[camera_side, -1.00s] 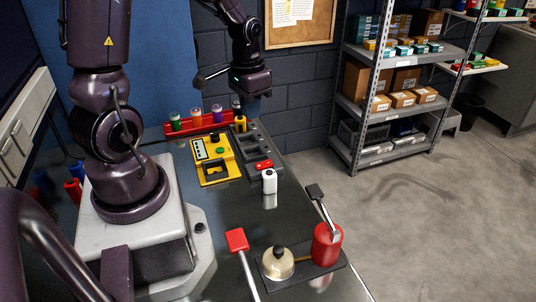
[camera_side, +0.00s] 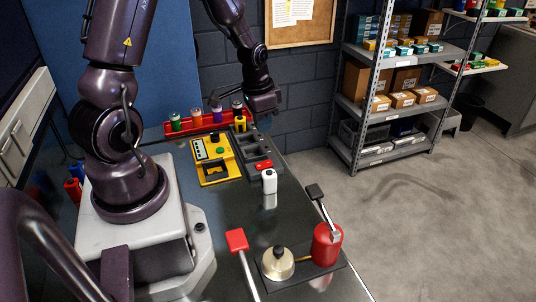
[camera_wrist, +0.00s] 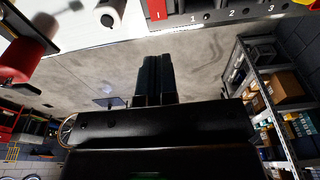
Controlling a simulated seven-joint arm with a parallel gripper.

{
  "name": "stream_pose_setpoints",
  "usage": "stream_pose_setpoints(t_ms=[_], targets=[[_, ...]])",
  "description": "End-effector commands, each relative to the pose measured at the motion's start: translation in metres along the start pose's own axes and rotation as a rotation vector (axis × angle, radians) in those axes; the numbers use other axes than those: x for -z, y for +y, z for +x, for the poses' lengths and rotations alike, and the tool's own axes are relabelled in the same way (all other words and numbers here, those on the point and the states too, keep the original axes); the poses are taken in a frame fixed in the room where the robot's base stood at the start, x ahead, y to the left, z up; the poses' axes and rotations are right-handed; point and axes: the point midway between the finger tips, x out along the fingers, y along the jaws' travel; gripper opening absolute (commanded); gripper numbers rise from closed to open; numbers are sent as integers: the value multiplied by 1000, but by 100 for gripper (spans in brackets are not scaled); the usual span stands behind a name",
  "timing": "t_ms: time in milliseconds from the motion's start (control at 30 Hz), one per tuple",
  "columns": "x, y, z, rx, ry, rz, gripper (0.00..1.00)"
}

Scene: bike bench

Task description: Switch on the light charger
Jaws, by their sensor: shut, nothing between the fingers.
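A long grey block (camera_side: 251,148) with several recesses lies along the right side of the bench; it looks like the light charger. Its near end has a red part (camera_side: 264,164). In the wrist view the block's edge (camera_wrist: 205,17), numbered 1, 2 and 3, runs along the top, with the red part (camera_wrist: 157,9) bearing a white stroke at its left end. The switch position cannot be told. My gripper (camera_side: 264,122) is beyond the block's far end, above it and apart from it. In the wrist view my gripper (camera_wrist: 154,60) is shut and empty.
A yellow unit (camera_side: 207,178) with a green button stands left of the block. A red rack (camera_side: 184,130) with several coloured bottles is behind. A red canister (camera_side: 326,245) stands on the near tray.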

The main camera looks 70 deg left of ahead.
Motion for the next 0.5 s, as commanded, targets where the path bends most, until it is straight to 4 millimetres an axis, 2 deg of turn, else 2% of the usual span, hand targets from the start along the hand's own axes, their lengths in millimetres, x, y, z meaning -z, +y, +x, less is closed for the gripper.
stream_pose_setpoints(t_ms=[100, 300, 500], targets=[[-1, 1, 27, -4, -5, 1, 0], [-1, 1, 66, -2, -4, 1, 0], [0, 0, 92, 0, -2, -1, 0]])
